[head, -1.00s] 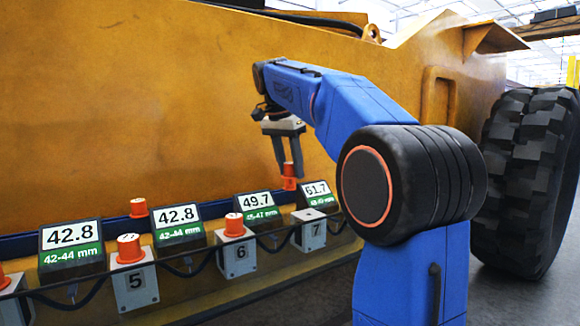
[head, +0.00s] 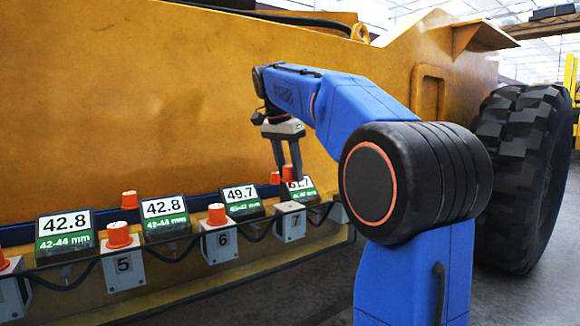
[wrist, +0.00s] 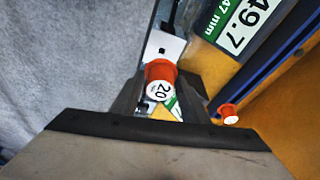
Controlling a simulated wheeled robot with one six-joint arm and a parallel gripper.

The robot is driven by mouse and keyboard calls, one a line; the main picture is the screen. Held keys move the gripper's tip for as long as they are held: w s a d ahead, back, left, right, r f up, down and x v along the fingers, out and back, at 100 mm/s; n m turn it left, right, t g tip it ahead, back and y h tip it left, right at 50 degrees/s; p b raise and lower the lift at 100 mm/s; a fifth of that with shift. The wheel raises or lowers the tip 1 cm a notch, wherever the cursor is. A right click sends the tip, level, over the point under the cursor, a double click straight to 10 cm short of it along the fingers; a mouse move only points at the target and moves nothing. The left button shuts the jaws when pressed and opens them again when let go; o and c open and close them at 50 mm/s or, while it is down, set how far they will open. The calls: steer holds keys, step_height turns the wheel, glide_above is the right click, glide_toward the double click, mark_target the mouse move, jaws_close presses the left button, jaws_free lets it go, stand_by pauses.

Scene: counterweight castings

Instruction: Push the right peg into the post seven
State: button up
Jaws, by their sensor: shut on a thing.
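My gripper (head: 290,176) is shut on an orange peg (wrist: 160,72) with a round white label reading 20, seen between the fingers in the wrist view. In the head view the held peg (head: 288,173) is above and behind post seven (head: 291,226), in front of the rightmost display. The peg is apart from the post. Post seven is a grey block with a bare top and a small dark hole. A grey post top with a dark hole also shows past the peg in the wrist view (wrist: 163,45).
Orange pegs stand on post six (head: 217,214) and post five (head: 119,235). Loose-standing orange pegs (head: 129,200) (head: 275,178) are behind the displays. A display reads 49.7 (head: 240,198). Black cable loops hang along the posts. A yellow machine wall rises behind.

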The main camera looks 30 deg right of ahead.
mark_target(290, 184)
steer(key=shift+f, duration=2.2)
steer(key=shift+f, duration=1.7)
steer(key=o, duration=1.2)
steer(key=shift+c, duration=0.2)
steer(key=shift+r, duration=0.1)
steer(key=v, duration=1.7)
steer(key=shift+r, duration=0.15)
steer(key=shift+a, duration=0.15)
steer(key=s+a+f+n+t+y, duration=0.1)
steer(key=s+a+f+n, duration=0.2)
steer(key=s+f, duration=0.6)
steer(key=s+a+f+n+t+y, duration=0.1)
steer(key=s+a+f+n, duration=0.3)
steer(key=f, duration=1.4)
steer(key=s+a+f+n+t+y, duration=0.1)
steer(key=s+a+f+n, duration=0.3)
steer(key=s+f+n, duration=0.4)
steer(key=s+f+t, duration=0.1)
steer(key=s+f, duration=0.5)
steer(key=s, duration=0.2)
